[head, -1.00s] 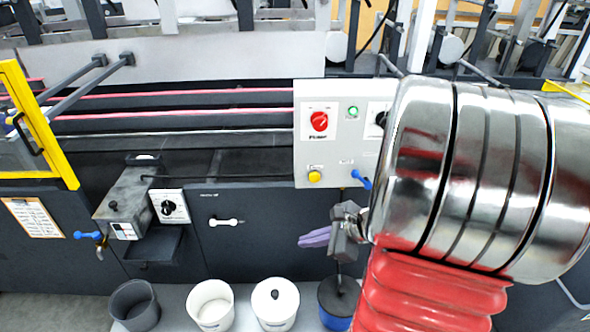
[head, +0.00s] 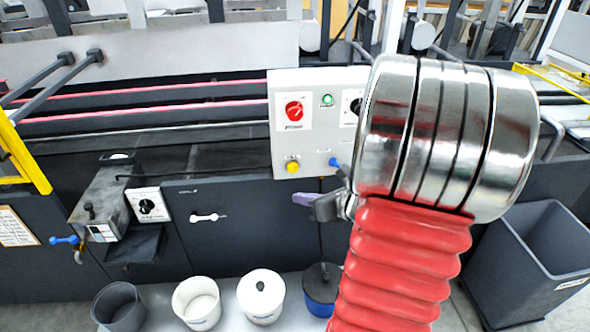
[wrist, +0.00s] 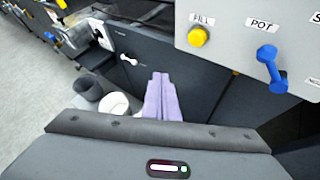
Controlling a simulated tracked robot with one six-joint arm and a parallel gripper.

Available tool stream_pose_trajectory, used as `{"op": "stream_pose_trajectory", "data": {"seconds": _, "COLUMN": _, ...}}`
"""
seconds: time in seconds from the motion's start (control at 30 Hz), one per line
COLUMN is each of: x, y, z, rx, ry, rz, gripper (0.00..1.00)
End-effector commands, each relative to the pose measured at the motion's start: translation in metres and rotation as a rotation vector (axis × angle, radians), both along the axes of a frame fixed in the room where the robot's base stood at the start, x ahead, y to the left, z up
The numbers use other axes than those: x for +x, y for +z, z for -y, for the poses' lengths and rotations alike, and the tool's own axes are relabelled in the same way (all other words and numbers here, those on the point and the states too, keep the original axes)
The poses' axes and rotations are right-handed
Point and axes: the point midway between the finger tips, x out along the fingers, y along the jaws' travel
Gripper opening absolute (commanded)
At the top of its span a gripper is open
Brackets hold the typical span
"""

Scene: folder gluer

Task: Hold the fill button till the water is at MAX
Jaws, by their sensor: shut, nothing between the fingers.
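The yellow fill button (head: 293,167) is on the lower left of the light grey control panel (head: 312,139). In the wrist view the yellow button (wrist: 199,37) has the label FILL above it. My gripper (head: 303,199) has lilac fingers, seen just below the button in the head view, partly hidden by my arm. In the wrist view the fingers (wrist: 160,76) are together with nothing between them, to the lower left of the button and apart from it in the picture. I see no water level or MAX mark in either view.
A blue lever (wrist: 271,69) labelled POT is right of the button. A red knob (head: 294,110) and a green button (head: 327,100) sit higher on the panel. Several pots, one blue (head: 320,307), stand below. A dark grey bin (head: 545,257) stands at right.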

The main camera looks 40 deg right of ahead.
Motion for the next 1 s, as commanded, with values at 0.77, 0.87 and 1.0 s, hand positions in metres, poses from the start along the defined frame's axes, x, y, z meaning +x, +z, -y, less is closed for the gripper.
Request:
{"op": "stream_pose_trajectory", "data": {"seconds": 0.77, "x": 0.046, "y": -0.001, "z": 0.031, "rx": -0.003, "ry": 0.003, "rz": -0.002, "gripper": 0.0}}
{"op": "stream_pose_trajectory", "data": {"seconds": 0.87, "x": 0.055, "y": 0.0, "z": 0.037, "rx": -0.002, "ry": 0.003, "rz": -0.002, "gripper": 0.0}}
{"op": "stream_pose_trajectory", "data": {"seconds": 1.0, "x": 0.065, "y": -0.001, "z": 0.044, "rx": -0.002, "ry": 0.002, "rz": -0.001, "gripper": 0.0}}
